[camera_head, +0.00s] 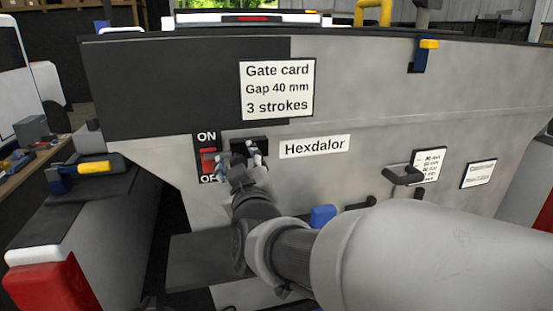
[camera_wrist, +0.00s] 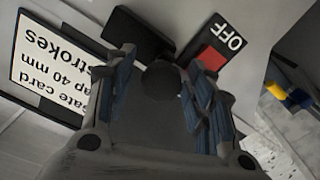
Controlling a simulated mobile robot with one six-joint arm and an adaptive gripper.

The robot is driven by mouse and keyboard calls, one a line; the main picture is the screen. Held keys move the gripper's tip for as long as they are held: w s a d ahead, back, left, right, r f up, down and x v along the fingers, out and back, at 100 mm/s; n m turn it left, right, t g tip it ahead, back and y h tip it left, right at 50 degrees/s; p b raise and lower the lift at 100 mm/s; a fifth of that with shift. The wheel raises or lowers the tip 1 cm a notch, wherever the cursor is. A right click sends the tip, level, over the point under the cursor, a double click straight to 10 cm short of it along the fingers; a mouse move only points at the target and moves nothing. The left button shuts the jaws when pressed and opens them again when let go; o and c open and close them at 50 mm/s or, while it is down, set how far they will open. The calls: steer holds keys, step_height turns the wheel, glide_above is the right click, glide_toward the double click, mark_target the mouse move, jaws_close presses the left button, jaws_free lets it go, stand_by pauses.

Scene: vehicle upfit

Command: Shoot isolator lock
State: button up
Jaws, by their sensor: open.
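The isolator panel, black with a red switch (camera_head: 208,156) and ON above and OFF below, is on the grey vehicle wall. My gripper partly covers its lower part in the head view. The red switch (camera_wrist: 211,57) also shows beside OFF in the wrist view. A black block (camera_head: 262,141) is just right of the panel, and shows in the wrist view (camera_wrist: 140,33). My gripper (camera_head: 240,160) is open in front of the block. In the wrist view a dark rounded knob-like thing (camera_wrist: 160,78) shows between the fingers (camera_wrist: 148,88); I cannot tell whether they touch it.
A white Gate card (camera_head: 277,89) reads "Gap 40 mm, 3 strokes". A Hexdalor label (camera_head: 315,146) is right of the block. A dark handle (camera_head: 403,176) sticks out farther right. A yellow-handled blue latch (camera_head: 85,170) is at left, another (camera_head: 423,55) upper right.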

steer(key=v, duration=0.7)
steer(key=shift+b, duration=0.35)
stand_by(0.5)
steer(key=s+d+f+m+g+h+b, duration=0.1)
steer(key=s+d+f+g+b, duration=0.3)
steer(key=f, duration=0.7)
steer(key=s+d+f+m+g+h+b, duration=0.2)
steer(key=s+d+f+m+g+b, duration=0.2)
steer(key=s+d+f+b, duration=0.4)
steer(key=s+d+f+m+g+h+b, duration=0.2)
steer(key=s+d+f+g+b, duration=0.2)
steer(key=s+d+f, duration=0.5)
steer(key=s+f+b, duration=0.2)
steer(key=s+f, duration=0.2)
steer(key=f, duration=0.2)
steer(key=shift+f+m+g, duration=0.3)
steer(key=shift+f+m, duration=0.1)
steer(key=shift+s+d, duration=0.15)
steer(key=shift+d, duration=0.05)
steer(key=shift+c, duration=0.2)
